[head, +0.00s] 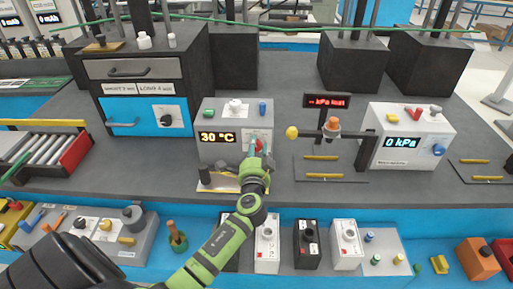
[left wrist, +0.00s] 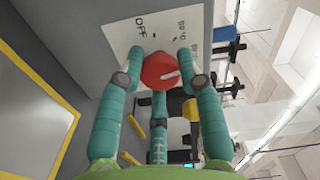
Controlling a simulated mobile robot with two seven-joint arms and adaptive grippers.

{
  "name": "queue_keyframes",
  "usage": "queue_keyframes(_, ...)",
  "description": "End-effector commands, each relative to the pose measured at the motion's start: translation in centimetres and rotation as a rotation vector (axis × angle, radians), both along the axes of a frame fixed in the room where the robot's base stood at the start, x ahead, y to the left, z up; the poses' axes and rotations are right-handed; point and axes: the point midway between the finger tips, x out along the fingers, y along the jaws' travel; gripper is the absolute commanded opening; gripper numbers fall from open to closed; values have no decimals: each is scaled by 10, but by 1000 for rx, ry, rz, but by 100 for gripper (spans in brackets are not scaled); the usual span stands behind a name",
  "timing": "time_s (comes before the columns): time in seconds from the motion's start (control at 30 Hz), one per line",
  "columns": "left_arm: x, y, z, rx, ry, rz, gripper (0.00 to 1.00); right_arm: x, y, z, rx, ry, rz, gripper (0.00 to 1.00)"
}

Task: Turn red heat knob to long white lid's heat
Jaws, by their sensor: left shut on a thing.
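The red heat knob (left wrist: 160,70) sits on a white dial plate (left wrist: 124,36) in the left wrist view. The plate is marked OFF and bears temperature marks, partly hidden. The knob's pale pointer line runs toward the right of that view. My left gripper (head: 257,150) is shut on the knob, its three teal fingers around it; they also show in the left wrist view (left wrist: 160,82). The knob is on the front of a grey heater box (head: 208,113), whose display (head: 217,138) reads 30 °C. My right gripper is not in view.
A black oven (head: 150,70) with a blue drawer and two small label plates, one starting LONG, stands left of the heater. A pressure box (head: 443,126) reading 0 kPa stands right. White batteries (head: 268,245) (head: 347,245) and a black one (head: 307,245) stand in front.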

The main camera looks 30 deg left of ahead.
Motion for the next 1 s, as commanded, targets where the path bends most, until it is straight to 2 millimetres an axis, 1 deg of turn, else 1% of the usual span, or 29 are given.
queue_keyframes(0.03, -2, 2, -4, 35, 32, 7, 3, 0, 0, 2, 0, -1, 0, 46)
queue_keyframes(0.7, -2, 3, 0, 577, 364, 6, 3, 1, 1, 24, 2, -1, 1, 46)
queue_keyframes(1.0, -2, 3, 0, 771, 483, 6, 3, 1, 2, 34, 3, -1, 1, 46)
